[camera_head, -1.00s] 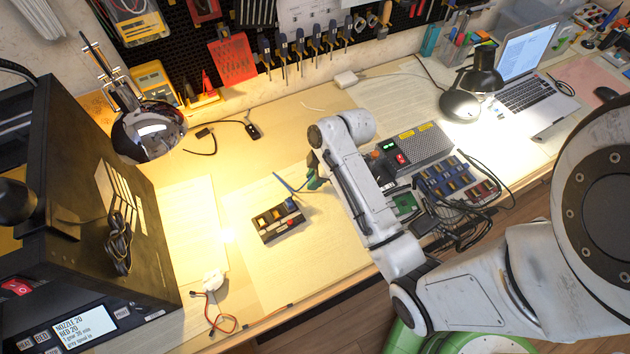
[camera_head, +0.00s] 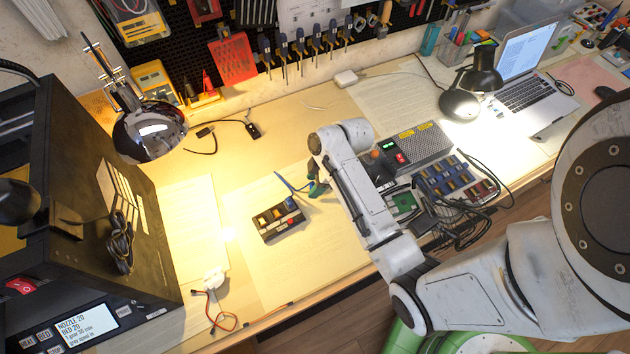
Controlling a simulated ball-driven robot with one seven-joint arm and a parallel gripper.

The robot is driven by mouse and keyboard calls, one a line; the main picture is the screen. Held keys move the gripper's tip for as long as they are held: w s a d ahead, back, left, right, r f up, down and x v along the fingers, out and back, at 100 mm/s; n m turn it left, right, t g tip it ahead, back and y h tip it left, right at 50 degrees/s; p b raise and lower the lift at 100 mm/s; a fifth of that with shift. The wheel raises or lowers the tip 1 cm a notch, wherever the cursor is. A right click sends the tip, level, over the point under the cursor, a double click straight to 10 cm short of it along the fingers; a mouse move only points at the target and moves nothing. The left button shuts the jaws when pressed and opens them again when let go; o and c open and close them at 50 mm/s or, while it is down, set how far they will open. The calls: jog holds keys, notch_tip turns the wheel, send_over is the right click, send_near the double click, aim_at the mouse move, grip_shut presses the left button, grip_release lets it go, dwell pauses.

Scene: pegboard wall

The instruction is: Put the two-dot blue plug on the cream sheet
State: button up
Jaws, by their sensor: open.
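A dark block with several slots (camera_head: 279,222) stands on a pale sheet (camera_head: 335,245) left of my arm. A small blue plug (camera_head: 291,203) stands up at its upper right corner. Its dots are too small to read. A red knob or plug is at the block's right side. My gripper (camera_head: 297,187) is open, just above and to the right of the blue plug, apart from it. Its thin blue finger points left and its dark green finger is at the right. Another pale sheet (camera_head: 190,235) lies to the left. I cannot tell which sheet is the cream one.
A chrome lamp (camera_head: 150,133) and a black printer (camera_head: 95,190) bound the left. The sheet around the block is mostly bare.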

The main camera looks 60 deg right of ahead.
jog(key=v, duration=1.2)
jog(key=s+a+f+m+g+h, duration=0.1)
jog(key=s+a+m, duration=0.2)
jog(key=a, duration=0.4)
jog(key=s+a+f+m+g+h, duration=0.1)
jog(key=s+a+f+m, duration=0.1)
jog(key=s+a+m, duration=0.2)
jog(key=shift+s+a+f+g+h, duration=0.2)
jog(key=shift+s+a+g+h, duration=0.1)
jog(key=shift+s+a, duration=1.1)
jog(key=shift+w+a, duration=0.1)
jog(key=shift+a, duration=0.05)
